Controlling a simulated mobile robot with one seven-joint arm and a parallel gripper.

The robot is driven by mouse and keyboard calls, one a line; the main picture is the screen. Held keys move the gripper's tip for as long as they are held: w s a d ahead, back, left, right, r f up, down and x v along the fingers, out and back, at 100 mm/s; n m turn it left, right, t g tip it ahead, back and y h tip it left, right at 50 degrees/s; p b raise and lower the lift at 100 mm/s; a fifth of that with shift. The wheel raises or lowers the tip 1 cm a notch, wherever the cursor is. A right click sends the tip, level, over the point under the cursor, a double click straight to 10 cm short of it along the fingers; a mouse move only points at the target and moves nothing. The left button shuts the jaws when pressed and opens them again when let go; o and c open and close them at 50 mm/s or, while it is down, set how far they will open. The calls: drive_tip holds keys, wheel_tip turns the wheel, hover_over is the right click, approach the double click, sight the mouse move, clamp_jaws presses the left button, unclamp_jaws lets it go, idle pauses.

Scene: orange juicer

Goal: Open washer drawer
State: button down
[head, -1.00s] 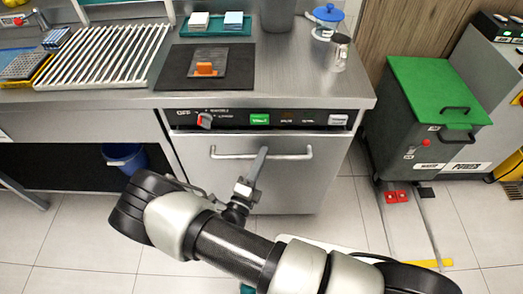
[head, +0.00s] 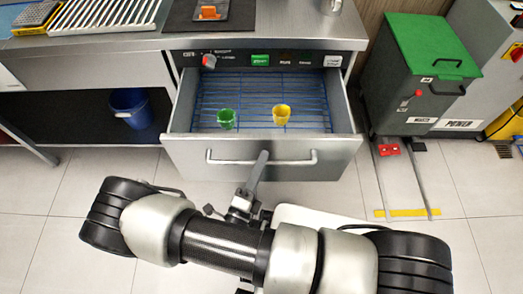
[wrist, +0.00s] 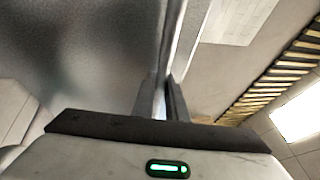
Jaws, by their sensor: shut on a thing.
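The washer drawer (head: 220,171) is pulled out from under the counter in the head view. Its steel front has a long horizontal bar handle (head: 300,159). Inside is a blue wire rack (head: 252,92) with a green cup (head: 226,119) at the left and a yellow cup (head: 281,115) near the middle. My gripper (head: 260,162) is shut on the middle of the handle. In the wrist view my gripper's fingers (wrist: 162,98) are close together on the bar, in front of the grey drawer front (wrist: 75,60); the exact contact is hard to see.
A control panel (head: 262,60) with a red knob sits above the drawer. A green-lidded bin (head: 415,85) stands to the right, with floor rails (head: 402,185) before it. A blue bucket (head: 131,108) is under the counter at the left. Tiled floor at the left is clear.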

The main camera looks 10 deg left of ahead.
drive_tip(key=shift+s+d, duration=0.25)
drive_tip(key=shift+s, duration=0.9)
drive_tip(key=c, duration=2)
unclamp_jaws()
drive_tip(key=shift+c, duration=0.2)
drive_tip(key=v, duration=1.7)
drive_tip(key=shift+s, duration=0.25)
